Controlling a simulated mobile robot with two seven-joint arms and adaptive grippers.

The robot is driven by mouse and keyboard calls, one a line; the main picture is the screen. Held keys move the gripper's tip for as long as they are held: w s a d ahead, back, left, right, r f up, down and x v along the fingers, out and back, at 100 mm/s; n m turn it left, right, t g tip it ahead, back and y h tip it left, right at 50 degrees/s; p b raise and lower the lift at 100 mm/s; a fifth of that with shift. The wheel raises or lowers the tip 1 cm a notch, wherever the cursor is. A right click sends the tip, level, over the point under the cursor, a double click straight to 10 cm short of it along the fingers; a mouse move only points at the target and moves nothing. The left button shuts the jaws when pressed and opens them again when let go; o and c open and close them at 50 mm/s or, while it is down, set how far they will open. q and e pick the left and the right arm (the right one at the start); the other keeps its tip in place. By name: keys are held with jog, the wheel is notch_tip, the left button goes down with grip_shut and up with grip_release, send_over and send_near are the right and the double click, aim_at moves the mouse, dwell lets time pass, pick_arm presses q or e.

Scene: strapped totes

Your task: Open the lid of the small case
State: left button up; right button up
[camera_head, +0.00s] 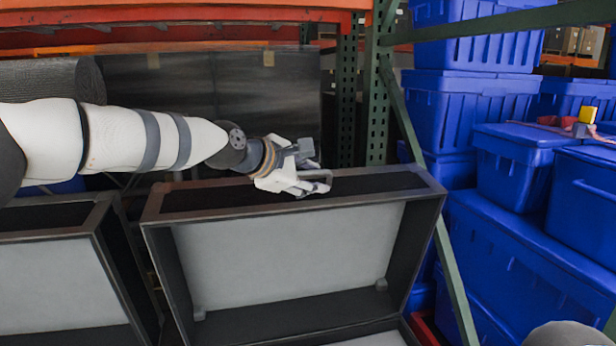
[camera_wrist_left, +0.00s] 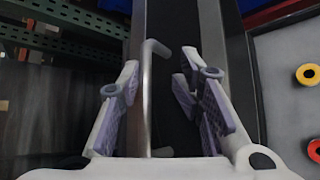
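The case under my left gripper has a dark frame and a pale grey inner panel. Its lid (camera_head: 290,260) stands raised, with the inner face showing in the head view. My left gripper (camera_head: 318,187) is at the lid's dark top edge, by the handle. In the left wrist view, my left gripper (camera_wrist_left: 160,100) is open, with the bent grey handle (camera_wrist_left: 148,95) between its fingers. The handle lies nearer the left finger, and a gap shows to the right finger. The lower part of the case is mostly cut off. My right gripper is not in view.
A second open case (camera_head: 55,285) stands close on the left. Blue totes (camera_head: 470,110) are stacked on the right, one with a yellow buckle (camera_head: 587,115). A green rack post (camera_head: 378,110) rises just behind the lid. An orange beam (camera_head: 170,18) crosses above.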

pick_arm(q)
jog(key=v, duration=1.2)
jog(key=shift+f, duration=0.1)
jog(key=s+f+m+g+y+p, duration=0.15)
jog(key=s+f, duration=0.25)
jog(key=f, duration=0.7)
jog(key=s+f+m+g, duration=0.2)
jog(key=s+f+m, duration=0.15)
jog(key=f, duration=0.85)
jog(key=s+a+f+m+g+y, duration=0.2)
jog(key=s+f+g, duration=0.1)
jog(key=s+f, duration=0.85)
jog(key=s+a+f+m+g+y+p, duration=0.1)
jog(key=s+a+f+m, duration=0.1)
jog(key=s+f, duration=0.35)
jog(key=s+a+f+m+g, duration=0.1)
jog(key=s+f+m, duration=0.1)
jog(key=s, duration=0.7)
jog(key=s+a+m+g+y, duration=0.1)
jog(key=s+a, duration=0.3)
jog(key=s, duration=0.6)
jog(key=s+a+m+g+y, duration=0.2)
jog(key=s+a+m+g, duration=0.1)
jog(key=s, duration=0.8)
jog(key=shift+a+f+m+p, duration=0.3)
jog(key=shift+a+m+p, duration=0.25)
jog(key=shift+m, duration=0.25)
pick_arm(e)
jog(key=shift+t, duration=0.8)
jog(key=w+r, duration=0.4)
